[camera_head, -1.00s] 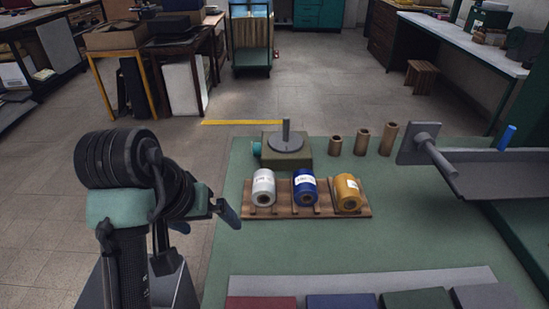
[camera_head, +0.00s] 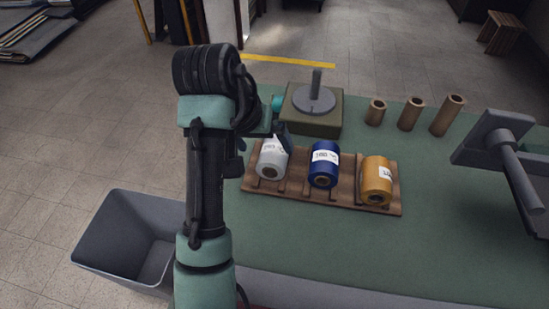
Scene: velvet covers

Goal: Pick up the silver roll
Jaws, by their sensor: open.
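The silver roll (camera_head: 271,160) lies at the left end of a slatted wooden rack (camera_head: 338,200) on the green table. It has a white label, and its near end faces me. A blue roll (camera_head: 323,165) and a gold roll (camera_head: 376,182) lie to its right in the same rack. My gripper (camera_head: 284,136) is open, at the far upper side of the silver roll. It partly covers that roll's top in the picture. I cannot tell whether it touches the roll.
A spindle on a square base (camera_head: 313,108) stands behind the rack. Several brown cardboard tubes (camera_head: 410,114) stand at the back right. A grey bracket with a rod (camera_head: 505,150) is at the right. A grey bin (camera_head: 125,235) stands left of the table.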

